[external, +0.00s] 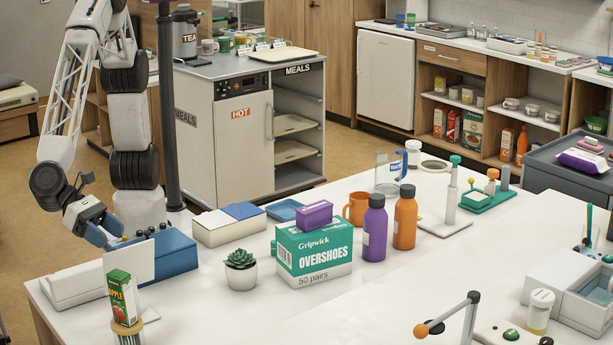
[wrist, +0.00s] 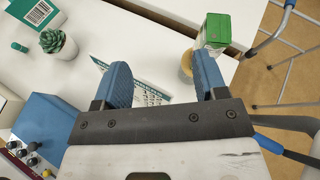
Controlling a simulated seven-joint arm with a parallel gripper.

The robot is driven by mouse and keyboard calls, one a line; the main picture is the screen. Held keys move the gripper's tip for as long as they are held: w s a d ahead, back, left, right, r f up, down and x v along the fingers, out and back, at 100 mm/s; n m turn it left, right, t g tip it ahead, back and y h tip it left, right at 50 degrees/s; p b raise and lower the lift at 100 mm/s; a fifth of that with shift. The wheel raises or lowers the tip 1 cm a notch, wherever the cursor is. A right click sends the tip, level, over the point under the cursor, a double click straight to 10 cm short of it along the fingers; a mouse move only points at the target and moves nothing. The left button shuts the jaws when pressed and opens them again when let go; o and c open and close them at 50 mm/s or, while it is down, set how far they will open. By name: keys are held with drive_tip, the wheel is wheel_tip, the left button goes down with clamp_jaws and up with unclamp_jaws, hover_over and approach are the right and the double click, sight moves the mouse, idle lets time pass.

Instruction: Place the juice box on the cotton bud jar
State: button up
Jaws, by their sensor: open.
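The juice box (external: 122,297) is a green and red carton with an apple picture, in the front left of the external view. It stands roughly upright on top of the cotton bud jar (external: 130,339), whose pale lid shows under it; the jar's lower part is cut off. In the wrist view the juice box (wrist: 213,32) is beyond the right finger, with part of the jar (wrist: 187,64) beside it. My gripper (external: 108,237) is open and empty, behind and apart from the juice box; its blue fingers also show in the wrist view (wrist: 162,78).
A white card (external: 130,260) stands between my gripper and the juice box in the external view. A blue box with knobs (external: 174,258) is close to my gripper. A potted succulent (external: 241,270) and an overshoes carton (external: 313,252) stand to the right.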

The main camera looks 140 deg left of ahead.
drive_tip(key=s+a+r+n+g, duration=0.2)
drive_tip(key=s+a+n, duration=0.25)
drive_tip(key=a, duration=0.45)
drive_tip(key=s+a+r+n+g, duration=0.25)
drive_tip(key=s+a+n, duration=0.2)
drive_tip(key=a, duration=0.55)
drive_tip(key=s+a+r+n+g, duration=0.25)
drive_tip(key=s+a+n, duration=0.2)
drive_tip(key=a, duration=0.45)
drive_tip(key=s+a+n+h, duration=0.2)
drive_tip(key=s+a+n, duration=0.2)
drive_tip(key=s, duration=0.4)
drive_tip(key=s+a+n+g+h, duration=0.1)
drive_tip(key=s+a+n+h, duration=0.1)
drive_tip(key=s+n, duration=0.4)
drive_tip(key=s+a+n+h, duration=0.2)
drive_tip(key=s+a+n, duration=0.3)
drive_tip(key=s, duration=0.7)
drive_tip(key=shift+a+f, duration=0.3)
drive_tip(key=shift+f, duration=0.15)
